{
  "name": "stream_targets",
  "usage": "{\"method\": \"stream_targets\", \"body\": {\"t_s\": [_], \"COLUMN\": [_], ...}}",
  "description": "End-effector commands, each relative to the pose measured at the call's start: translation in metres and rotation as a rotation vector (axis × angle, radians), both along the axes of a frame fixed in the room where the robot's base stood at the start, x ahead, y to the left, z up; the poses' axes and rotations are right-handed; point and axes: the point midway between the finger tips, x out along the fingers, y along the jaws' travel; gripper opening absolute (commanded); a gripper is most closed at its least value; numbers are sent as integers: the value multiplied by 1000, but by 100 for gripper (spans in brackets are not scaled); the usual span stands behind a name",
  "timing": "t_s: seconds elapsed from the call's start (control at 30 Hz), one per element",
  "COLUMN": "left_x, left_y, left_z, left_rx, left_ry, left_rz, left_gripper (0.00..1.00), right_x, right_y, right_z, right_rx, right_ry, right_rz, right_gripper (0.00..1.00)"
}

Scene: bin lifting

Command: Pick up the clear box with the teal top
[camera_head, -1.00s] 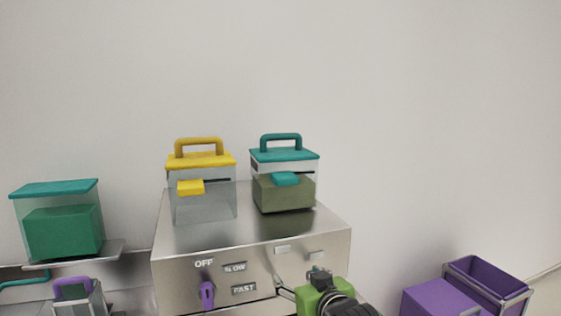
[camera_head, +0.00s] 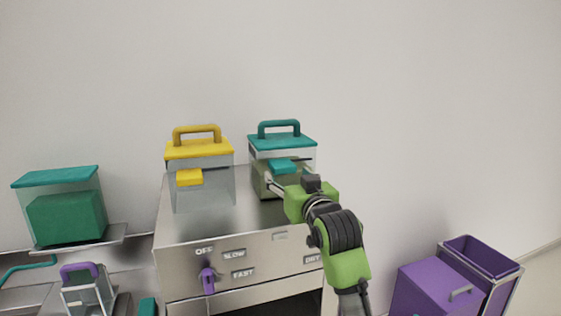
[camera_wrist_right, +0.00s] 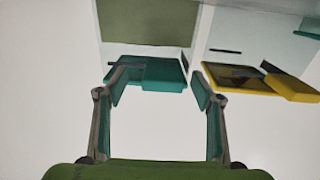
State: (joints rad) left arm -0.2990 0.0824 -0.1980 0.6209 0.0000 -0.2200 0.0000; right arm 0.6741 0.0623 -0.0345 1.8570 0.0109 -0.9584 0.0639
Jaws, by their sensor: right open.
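A clear box with a teal top (camera_head: 283,142) stands on the steel machine, with a teal arched handle, a teal front tab and olive-green contents. My right gripper (camera_head: 277,187) is open just in front of its lower front, below the tab, and hides part of that front. In the right wrist view, the teal top (camera_wrist_right: 145,74) shows beyond the open fingers of my right gripper (camera_wrist_right: 160,88), with nothing held between them. Another clear box with a teal top (camera_head: 58,177) and green contents sits on a left shelf. My left gripper is not in view.
A clear box with a yellow top (camera_head: 198,149) stands close on the left of the handled teal box. The steel machine (camera_head: 195,228) has a purple knob (camera_head: 207,281) in front. Purple bins (camera_head: 485,262) are at lower right. The wall behind is bare.

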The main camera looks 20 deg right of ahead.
Motion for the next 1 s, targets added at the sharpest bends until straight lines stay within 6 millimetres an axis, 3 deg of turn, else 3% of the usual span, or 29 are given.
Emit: {"method": "stream_targets", "body": {"t_s": [0.23, 0.43, 0.7, 0.77, 0.93, 1.0], "left_x": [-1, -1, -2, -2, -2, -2], "left_y": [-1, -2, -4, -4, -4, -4], "left_z": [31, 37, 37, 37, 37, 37], "left_rx": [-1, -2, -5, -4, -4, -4], "left_ry": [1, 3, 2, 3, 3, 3], "left_rz": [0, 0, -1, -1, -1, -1], "left_gripper": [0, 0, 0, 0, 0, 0], "right_x": [30, 49, 51, 51, 51, 50], "right_y": [5, 4, 4, 4, 4, 4], "right_z": [7, 4, 2, 2, 2, 9], "right_rx": [0, 0, 0, 0, 0, -1], "right_ry": [5, 1, 0, 0, 0, -15], "right_rz": [1, 0, 0, 0, 1, 1], "right_gripper": [61, 61, 61, 48, 4, 0]}}
